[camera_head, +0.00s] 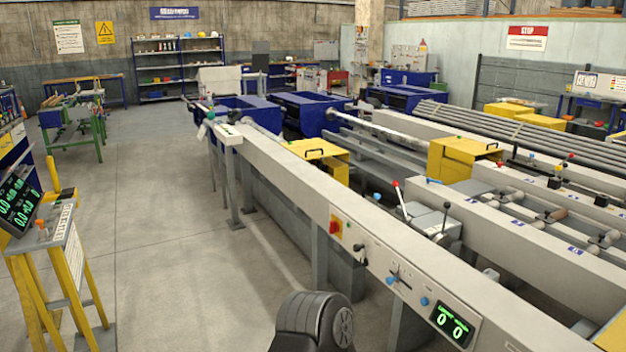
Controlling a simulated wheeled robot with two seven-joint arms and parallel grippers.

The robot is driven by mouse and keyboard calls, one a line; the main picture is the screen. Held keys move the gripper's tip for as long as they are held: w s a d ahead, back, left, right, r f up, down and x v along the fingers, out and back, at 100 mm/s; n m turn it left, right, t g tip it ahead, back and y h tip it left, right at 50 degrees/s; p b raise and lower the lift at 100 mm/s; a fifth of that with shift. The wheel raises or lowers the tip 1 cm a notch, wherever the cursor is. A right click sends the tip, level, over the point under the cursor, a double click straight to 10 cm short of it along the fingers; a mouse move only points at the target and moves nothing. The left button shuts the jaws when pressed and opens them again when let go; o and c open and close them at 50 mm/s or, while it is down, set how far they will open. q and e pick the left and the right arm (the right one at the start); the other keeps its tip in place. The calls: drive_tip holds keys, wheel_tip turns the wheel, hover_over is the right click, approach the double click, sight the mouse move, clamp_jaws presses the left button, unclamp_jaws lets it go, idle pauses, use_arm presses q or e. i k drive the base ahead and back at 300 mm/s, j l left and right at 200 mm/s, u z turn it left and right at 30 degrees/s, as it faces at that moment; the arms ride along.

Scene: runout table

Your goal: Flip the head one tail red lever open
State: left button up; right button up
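A lever with a red knob (397,185) and a pale shaft stands up from a grey box (425,218) on the runout table (290,178), right of the middle. It leans slightly to the left at the top. A black-knobbed lever (446,207) stands beside it to the right. Smaller red knobs (503,165) show farther right, and I cannot tell which head each belongs to. Neither gripper is in view. A dark rounded part at the bottom middle seems to be mine.
A panel with a red button (335,227), blue knobs and a green display (452,324) is on the near beam's face. Yellow covers (464,158) stand on the table. A yellow-legged stand (66,258) is at left. The floor (170,240) between is clear.

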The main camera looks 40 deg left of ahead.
sight(407, 219)
drive_tip(key=u, duration=0.9)
drive_tip(key=i+j, duration=0.6)
drive_tip(key=i+j+u, duration=0.1)
drive_tip(key=i+j, duration=1)
drive_tip(key=i, duration=0.15)
drive_tip(key=i+j+u, duration=0.1)
drive_tip(key=i+j, duration=0.4)
drive_tip(key=i, duration=0.15)
